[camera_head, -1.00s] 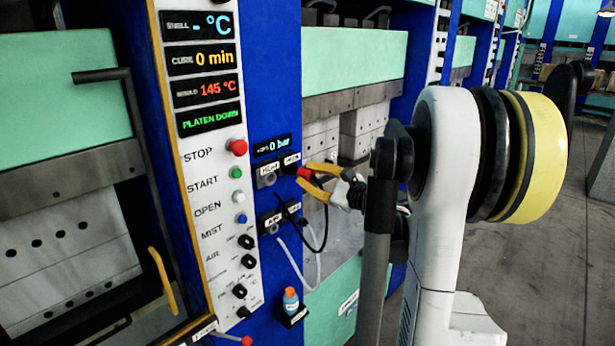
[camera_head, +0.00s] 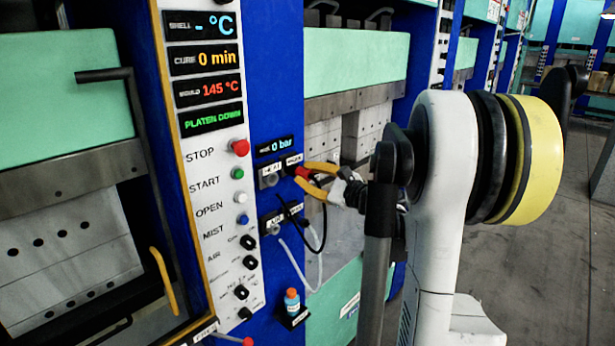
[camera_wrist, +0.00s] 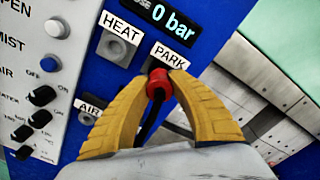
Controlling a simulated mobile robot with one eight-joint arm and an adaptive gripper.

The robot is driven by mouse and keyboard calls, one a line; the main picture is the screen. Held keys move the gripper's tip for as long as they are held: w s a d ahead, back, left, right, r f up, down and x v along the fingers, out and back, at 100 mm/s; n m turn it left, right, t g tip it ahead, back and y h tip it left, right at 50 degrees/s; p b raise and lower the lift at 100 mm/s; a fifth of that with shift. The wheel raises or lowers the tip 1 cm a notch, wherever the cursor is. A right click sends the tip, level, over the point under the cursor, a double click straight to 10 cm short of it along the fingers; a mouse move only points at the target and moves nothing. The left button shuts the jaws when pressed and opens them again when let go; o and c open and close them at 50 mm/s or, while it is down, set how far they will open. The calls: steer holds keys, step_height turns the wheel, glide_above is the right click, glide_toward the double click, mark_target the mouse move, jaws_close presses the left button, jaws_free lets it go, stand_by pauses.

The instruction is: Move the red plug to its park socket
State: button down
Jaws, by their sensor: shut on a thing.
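The red plug (camera_wrist: 159,84) is between the tips of my gripper (camera_wrist: 157,78), just below the PARK label (camera_wrist: 170,56) in the wrist view. A dark cable hangs from it. In the head view my gripper (camera_head: 302,175), with yellow fingers, reaches the blue post beside the HEAT socket (camera_head: 270,180). The HEAT socket (camera_wrist: 111,47) also shows in the wrist view, under its label and empty. The plug hides the park socket, so I cannot tell how deep it sits.
The AIR socket (camera_wrist: 88,119) lies below left, and in the head view a black and a pale cable (camera_head: 308,262) hang there. A control panel (camera_head: 215,190) with buttons and knobs stands left. A small bottle (camera_head: 292,302) sits below on a holder.

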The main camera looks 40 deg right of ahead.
steer(key=shift+w+a, duration=0.1)
steer(key=shift+w, duration=0.65)
steer(key=c, duration=1.2)
jaws_free()
steer(key=s+d, duration=0.1)
steer(key=s, duration=1.1)
